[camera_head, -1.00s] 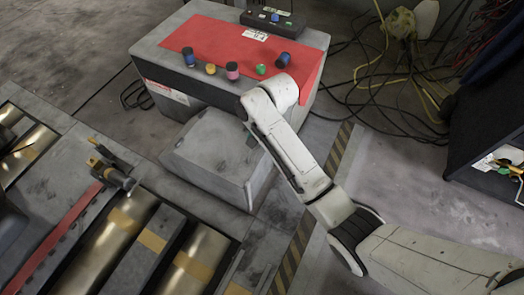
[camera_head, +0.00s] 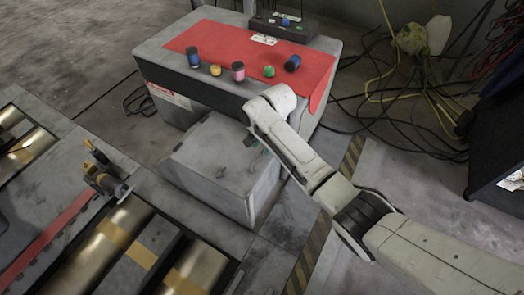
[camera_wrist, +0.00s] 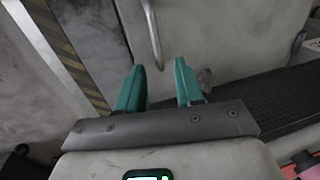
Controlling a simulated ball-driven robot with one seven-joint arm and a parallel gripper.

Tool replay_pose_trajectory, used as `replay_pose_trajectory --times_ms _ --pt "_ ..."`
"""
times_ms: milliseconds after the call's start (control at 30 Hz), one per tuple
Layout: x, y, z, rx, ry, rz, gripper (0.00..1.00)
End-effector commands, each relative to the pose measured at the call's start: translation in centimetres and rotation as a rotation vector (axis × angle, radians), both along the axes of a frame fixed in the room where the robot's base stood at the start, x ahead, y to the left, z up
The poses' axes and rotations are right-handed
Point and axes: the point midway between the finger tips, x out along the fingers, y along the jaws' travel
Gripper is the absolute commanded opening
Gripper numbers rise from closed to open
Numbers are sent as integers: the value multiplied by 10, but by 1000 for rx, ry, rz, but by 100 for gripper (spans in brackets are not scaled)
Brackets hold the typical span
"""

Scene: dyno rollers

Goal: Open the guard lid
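A grey box-shaped cover (camera_head: 221,169), which looks like the guard lid, stands in front of the red-topped cabinet in the head view. It looks closed. In the wrist view, a curved metal handle (camera_wrist: 153,38) stands on a grey surface just beyond my fingertips. My gripper (camera_wrist: 159,68) is open there, with two teal fingers spread and nothing between them. The handle's lower end lies in line with the gap, apart from the fingers. In the head view, my forearm mostly hides the gripper; a bit of teal shows by the cover's upper right edge.
The cabinet's red top (camera_head: 226,44) holds several small coloured cylinders and a black control box (camera_head: 283,28). Metal rollers (camera_head: 105,245) lie at lower left. Cables (camera_head: 405,100) cover the floor at upper right. A dark bench (camera_head: 499,150) stands at the right edge.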

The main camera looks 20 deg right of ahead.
Motion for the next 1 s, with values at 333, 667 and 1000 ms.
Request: replay_pose_trajectory --times_ms 333,667,1000 --pt "3 2 -18 -1 0 -1 36" --pt "3 2 -17 -1 -1 0 21" --pt "3 2 -17 -1 -1 0 0"
